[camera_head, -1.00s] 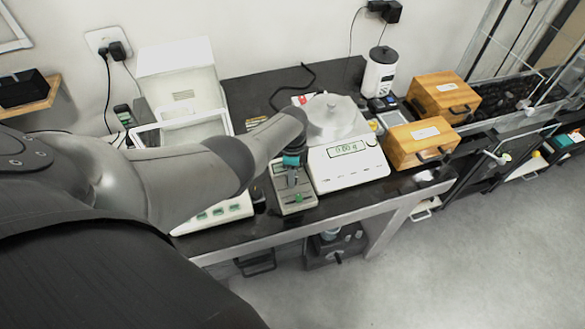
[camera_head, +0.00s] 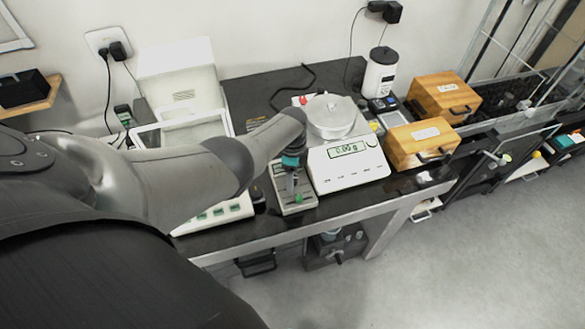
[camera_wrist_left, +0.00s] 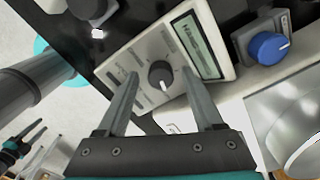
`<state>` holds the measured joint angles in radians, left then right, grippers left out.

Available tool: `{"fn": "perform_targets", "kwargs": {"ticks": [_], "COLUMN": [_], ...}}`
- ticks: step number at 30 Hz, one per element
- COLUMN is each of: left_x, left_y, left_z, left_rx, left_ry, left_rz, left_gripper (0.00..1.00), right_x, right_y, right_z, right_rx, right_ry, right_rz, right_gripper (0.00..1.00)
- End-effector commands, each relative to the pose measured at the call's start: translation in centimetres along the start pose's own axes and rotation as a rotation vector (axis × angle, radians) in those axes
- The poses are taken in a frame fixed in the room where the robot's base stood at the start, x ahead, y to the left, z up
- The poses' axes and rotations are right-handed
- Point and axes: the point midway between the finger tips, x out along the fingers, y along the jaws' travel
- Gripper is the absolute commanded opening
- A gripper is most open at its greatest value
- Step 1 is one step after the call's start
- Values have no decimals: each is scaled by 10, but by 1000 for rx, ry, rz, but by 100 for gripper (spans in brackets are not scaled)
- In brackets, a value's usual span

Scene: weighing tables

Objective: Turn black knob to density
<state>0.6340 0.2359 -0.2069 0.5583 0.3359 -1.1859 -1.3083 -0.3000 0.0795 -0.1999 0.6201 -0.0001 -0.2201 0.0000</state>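The black knob (camera_wrist_left: 160,74) sits on the face of a small pale instrument (camera_wrist_left: 145,52) with a lit grey-green display (camera_wrist_left: 196,42). Its white pointer mark faces down in the left wrist view, toward my gripper. Printed labels around it are too small to read. My left gripper (camera_wrist_left: 164,84) is open, with one finger on each side of the knob and gaps visible in the picture. Whether the fingers reach knob height is unclear. In the head view, my left gripper (camera_head: 291,180) points down over the instrument (camera_head: 297,207), hiding the knob.
A white balance (camera_head: 347,167) with a round pan stands close on the right. A blue knob (camera_wrist_left: 268,46) is near the display. An open white box-like balance (camera_head: 182,125) stands left. Wooden boxes (camera_head: 421,141) are farther right. The table's front edge (camera_head: 330,215) is close.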

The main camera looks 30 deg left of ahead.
Motion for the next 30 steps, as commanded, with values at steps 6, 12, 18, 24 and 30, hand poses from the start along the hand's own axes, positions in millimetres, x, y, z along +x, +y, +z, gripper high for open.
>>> {"fn": "perform_targets", "kwargs": {"ticks": [6,12,18,24,30], "left_x": [-1,-13,-45,-79,-112], "left_y": [-1,-1,-1,-1,-1], "left_z": [0,0,0,0,0], "left_rx": [-1,-1,-1,0,0], "left_ry": [1,1,0,0,1], "left_rz": [-2,-3,-4,-4,-3], "left_gripper": [69,69,69,69,69], "right_x": [0,-10,-31,-47,-58], "right_y": [0,0,1,1,1], "right_z": [0,-1,-3,-4,-5], "right_rx": [0,0,0,0,0], "right_ry": [0,0,0,0,0], "right_rz": [0,0,0,0,0], "right_gripper": [50,50,50,50,50]}}
